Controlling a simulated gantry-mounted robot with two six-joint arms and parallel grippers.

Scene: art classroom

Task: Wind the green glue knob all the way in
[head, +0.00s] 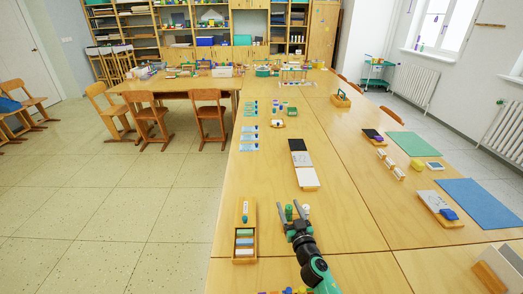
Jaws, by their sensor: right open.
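A small upright green piece, which looks like the green glue knob (289,211), stands on the wooden table (340,215) near the front. My right gripper (295,209) reaches in from the bottom with its fingers open. The green piece shows between the fingers, nearer the left one; I cannot tell whether either finger touches it. A pale thin part shows beside its top, too small to make out. The lower part of the glue is hidden by the gripper. My left gripper is out of view.
A wooden tray (234,254) with several coloured blocks stands left of my right gripper. A board with black, grey and white panels (301,159) lies beyond it. Small coloured items (288,292) lie at the bottom edge.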

